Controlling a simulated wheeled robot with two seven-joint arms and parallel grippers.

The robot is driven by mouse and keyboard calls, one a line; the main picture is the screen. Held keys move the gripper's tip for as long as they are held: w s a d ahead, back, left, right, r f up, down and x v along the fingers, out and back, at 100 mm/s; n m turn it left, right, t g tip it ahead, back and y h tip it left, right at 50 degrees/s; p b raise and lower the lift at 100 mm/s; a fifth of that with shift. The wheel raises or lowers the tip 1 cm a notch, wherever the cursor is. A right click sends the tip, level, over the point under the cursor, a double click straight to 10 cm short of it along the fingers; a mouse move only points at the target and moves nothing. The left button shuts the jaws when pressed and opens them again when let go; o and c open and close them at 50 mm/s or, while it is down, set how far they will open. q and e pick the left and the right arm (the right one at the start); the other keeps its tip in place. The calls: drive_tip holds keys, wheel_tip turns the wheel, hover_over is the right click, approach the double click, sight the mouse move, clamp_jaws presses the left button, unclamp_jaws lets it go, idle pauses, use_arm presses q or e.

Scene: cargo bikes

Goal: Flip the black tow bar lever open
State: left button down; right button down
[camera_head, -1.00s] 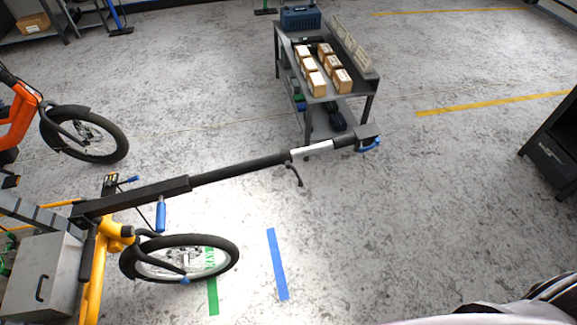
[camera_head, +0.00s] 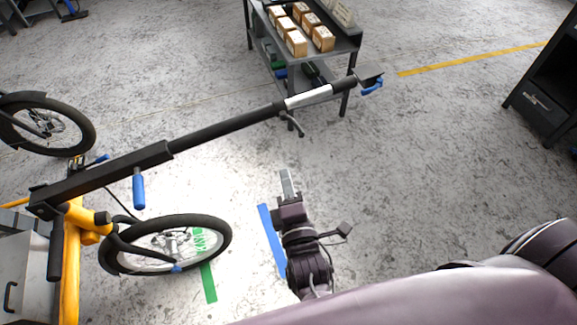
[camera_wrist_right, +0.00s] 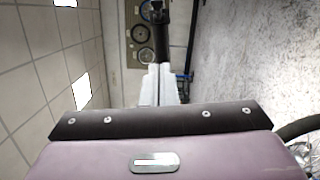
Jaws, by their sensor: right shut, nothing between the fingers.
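The tow bar (camera_head: 225,128) is a long black tube with a silver section, reaching from the yellow cargo bike at the left up to the right. Its small black lever (camera_head: 294,124) hangs below the bar beside the silver section. My right gripper (camera_head: 287,183) is shut and empty, pointing up the picture, below the lever in the head view and apart from it. In the right wrist view, its pale fingers (camera_wrist_right: 160,86) are together, with a black tube-like part just beyond the tips. My left gripper is not in view.
A blue handle (camera_head: 139,189) hangs from the bar, above the bike's front wheel (camera_head: 112,258). A grey cart (camera_head: 352,42) with several cartons stands behind the bar's far end. A dark cabinet (camera_head: 546,95) stands at the right. The floor between is clear.

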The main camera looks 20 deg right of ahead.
sight(304, 135)
drive_tip(key=w+d+p, duration=0.1)
drive_tip(key=w+d, duration=0.4)
drive_tip(key=w, duration=0.4)
drive_tip(key=shift+w+r, duration=0.2)
drive_tip(key=shift+r, duration=0.15)
drive_tip(key=d+y+p, duration=0.1)
drive_tip(key=p, duration=0.1)
drive_tip(key=r+n+p, duration=0.1)
drive_tip(key=p, duration=0.2)
drive_tip(key=shift+w+d+y, duration=0.1)
drive_tip(key=shift+d+y, duration=0.25)
drive_tip(key=shift+y, duration=0.05)
drive_tip(key=shift+d+f, duration=0.2)
drive_tip(key=shift+d, duration=0.1)
drive_tip(key=shift+w, duration=0.1)
drive_tip(key=shift+f, duration=0.1)
